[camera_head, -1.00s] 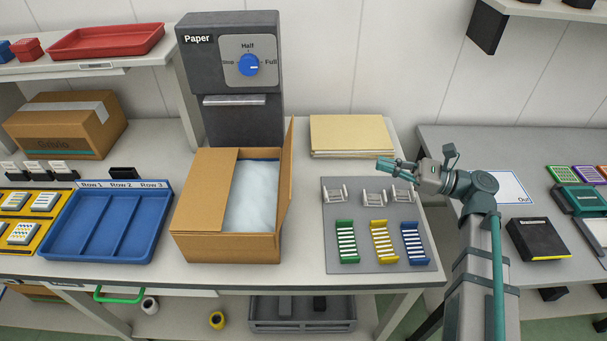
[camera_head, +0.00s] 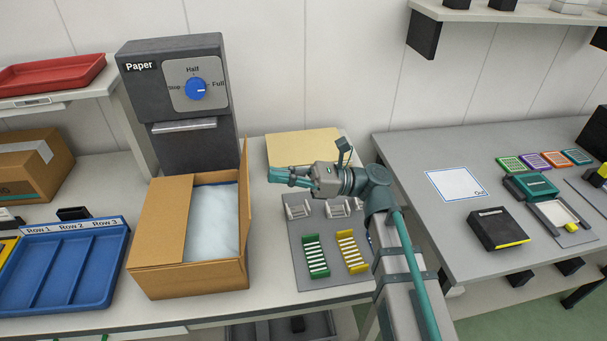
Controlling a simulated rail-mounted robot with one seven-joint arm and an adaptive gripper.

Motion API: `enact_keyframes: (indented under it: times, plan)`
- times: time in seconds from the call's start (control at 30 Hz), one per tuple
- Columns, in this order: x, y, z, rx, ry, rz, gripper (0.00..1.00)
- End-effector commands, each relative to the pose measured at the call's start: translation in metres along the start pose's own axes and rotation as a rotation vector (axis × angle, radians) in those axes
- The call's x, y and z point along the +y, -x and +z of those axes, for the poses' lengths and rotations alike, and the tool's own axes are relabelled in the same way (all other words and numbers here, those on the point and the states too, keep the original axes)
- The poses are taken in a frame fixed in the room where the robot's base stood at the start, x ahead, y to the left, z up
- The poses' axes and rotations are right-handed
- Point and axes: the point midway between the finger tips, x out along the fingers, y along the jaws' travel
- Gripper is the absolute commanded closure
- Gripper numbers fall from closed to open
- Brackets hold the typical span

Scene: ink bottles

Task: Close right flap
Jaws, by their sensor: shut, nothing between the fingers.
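The cardboard box (camera_head: 190,279) stands on the left table. Its left flap (camera_head: 160,221) lies folded inward over the left part of the opening. Its right flap (camera_head: 244,190) stands up along the right edge, nearly vertical. White-blue padding (camera_head: 213,222) shows between the flaps. My gripper (camera_head: 270,175) is shut and empty, to the right of the right flap's upper part, with its fingers pointing left toward it. A gap shows between the fingertips and the flap.
A paper dispenser (camera_head: 178,100) stands behind the box. A grey mat (camera_head: 328,276) with green and yellow racks lies to the right, under my arm. A blue tray (camera_head: 65,268) is left of the box. Beige folders (camera_head: 300,145) lie behind my gripper.

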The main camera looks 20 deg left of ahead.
Motion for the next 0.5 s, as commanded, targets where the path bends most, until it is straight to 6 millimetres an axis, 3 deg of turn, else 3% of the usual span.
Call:
enact_keyframes:
  times: [0.2,0.5]
  plan:
    - [0.0,-0.028,0.001,0.0,0.0,0.001,1.0]
    - [0.0,-0.038,0.0,0.0,0.0,-0.001,1.0]
